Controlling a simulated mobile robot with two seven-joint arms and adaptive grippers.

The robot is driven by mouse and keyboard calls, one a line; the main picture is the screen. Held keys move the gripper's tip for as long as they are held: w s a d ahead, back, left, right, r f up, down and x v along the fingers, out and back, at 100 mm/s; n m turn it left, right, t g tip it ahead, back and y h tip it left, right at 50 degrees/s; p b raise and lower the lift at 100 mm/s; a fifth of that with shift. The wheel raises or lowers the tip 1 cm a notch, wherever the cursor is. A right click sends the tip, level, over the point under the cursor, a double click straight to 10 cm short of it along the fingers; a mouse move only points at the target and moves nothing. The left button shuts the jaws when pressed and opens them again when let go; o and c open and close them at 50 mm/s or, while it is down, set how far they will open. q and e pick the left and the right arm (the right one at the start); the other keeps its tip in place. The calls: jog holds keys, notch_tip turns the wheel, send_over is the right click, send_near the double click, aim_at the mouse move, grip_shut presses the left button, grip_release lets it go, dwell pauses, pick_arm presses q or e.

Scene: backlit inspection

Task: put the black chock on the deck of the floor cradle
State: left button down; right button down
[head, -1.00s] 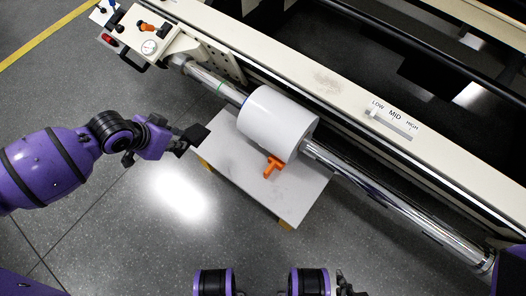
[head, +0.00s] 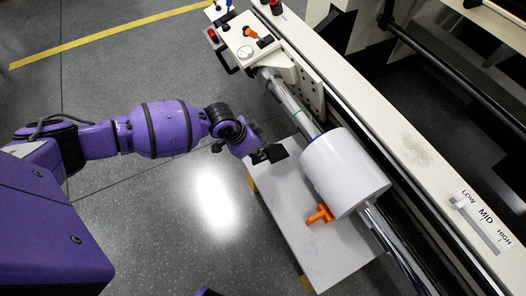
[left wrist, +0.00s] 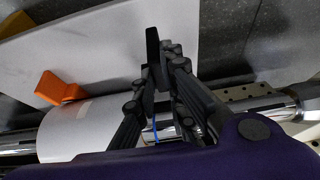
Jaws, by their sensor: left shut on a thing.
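My left gripper (head: 266,155) is shut on the black chock (head: 276,152), a small dark block at its fingertips. In the head view they overlap the left edge of the pale deck of the floor cradle (head: 287,212); they appear above it, and I see no clear contact. In the left wrist view the chock (left wrist: 153,50) shows as a dark upright shape between the black fingers (left wrist: 160,75), with the deck (left wrist: 110,38) behind it. An orange chock (head: 320,214) sits on the deck against the white roll (head: 345,172). My right gripper is out of view.
The roll is on a shiny shaft (head: 292,100) along the cream machine frame (head: 395,130). A control panel (head: 245,38) with a gauge and orange lever stands at the shaft's far end. A LOW-MID-HIGH slider (head: 478,223) is at right. The deck left of the orange chock is bare.

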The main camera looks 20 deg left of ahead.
aim_at(263, 150)
pick_arm(q)
jog(key=shift+w+d+f, duration=0.3)
jog(key=shift+w+f, duration=0.25)
jog(key=shift+w, duration=0.05)
jog(key=shift+w+d+f+b, duration=0.15)
jog(key=shift+w+f+b, duration=0.15)
jog(key=shift+b, duration=0.1)
jog(key=shift+w+d+f, duration=0.15)
jog(key=shift+w+f, duration=0.05)
jog(key=shift+f, duration=0.05)
notch_tip(263, 150, down, 3)
jog(key=shift+r+b, duration=0.1)
jog(key=shift+b, duration=0.7)
jog(key=shift+w+f, duration=0.1)
jog(key=shift+f, duration=0.1)
jog(key=shift+r, duration=0.15)
jog(key=shift+f, duration=0.2)
jog(key=c, duration=1.8)
grip_release()
